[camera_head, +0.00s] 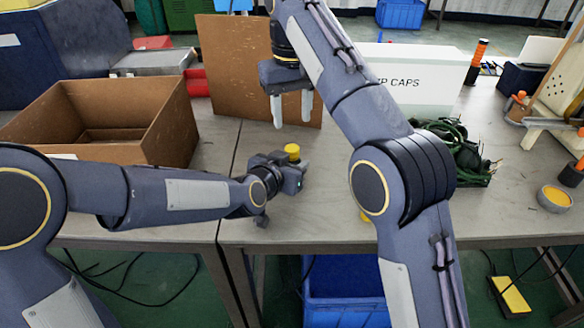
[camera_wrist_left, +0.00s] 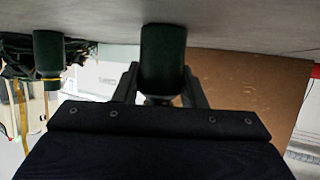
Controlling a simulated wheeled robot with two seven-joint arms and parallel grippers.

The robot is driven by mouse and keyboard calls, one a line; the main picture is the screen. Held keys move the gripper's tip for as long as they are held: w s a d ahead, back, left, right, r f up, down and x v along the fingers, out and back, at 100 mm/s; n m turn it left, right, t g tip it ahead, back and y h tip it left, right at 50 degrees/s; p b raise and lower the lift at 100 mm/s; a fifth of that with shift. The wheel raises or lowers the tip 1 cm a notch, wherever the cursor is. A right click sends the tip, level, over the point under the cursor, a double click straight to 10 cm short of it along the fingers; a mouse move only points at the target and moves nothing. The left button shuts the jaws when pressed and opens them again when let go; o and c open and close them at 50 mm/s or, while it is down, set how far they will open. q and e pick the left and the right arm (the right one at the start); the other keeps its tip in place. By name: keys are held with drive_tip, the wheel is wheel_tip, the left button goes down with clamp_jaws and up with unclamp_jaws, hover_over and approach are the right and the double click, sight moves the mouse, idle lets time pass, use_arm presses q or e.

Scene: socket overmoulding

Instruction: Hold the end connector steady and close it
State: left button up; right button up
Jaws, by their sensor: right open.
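The end connector shows in the head view as a small yellow cap (camera_head: 292,150) at the jaws of my left gripper (camera_head: 288,172), just above the table. In the left wrist view, which is upside down, its dark green cylinder body (camera_wrist_left: 163,55) stands between the two fingers of my left gripper (camera_wrist_left: 160,92), which press in on both sides. My right gripper (camera_head: 291,108) is open and empty, fingers pointing down, above and behind the connector. It is apart from the cap.
A brown open box (camera_head: 100,115) stands at left and a brown panel (camera_head: 235,60) behind the grippers. A white caps box (camera_head: 420,75) and green cables (camera_head: 465,155) lie right. Another dark cylinder (camera_wrist_left: 48,52) stands nearby. My right arm crosses the middle.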

sight(292, 148)
use_arm(q)
clamp_jaws()
use_arm(e)
drive_tip(key=n, duration=1.3)
drive_tip(key=shift+n, duration=0.4)
drive_tip(key=n, duration=0.4)
drive_tip(key=shift+f, duration=0.15)
drive_tip(key=shift+f, duration=3.85)
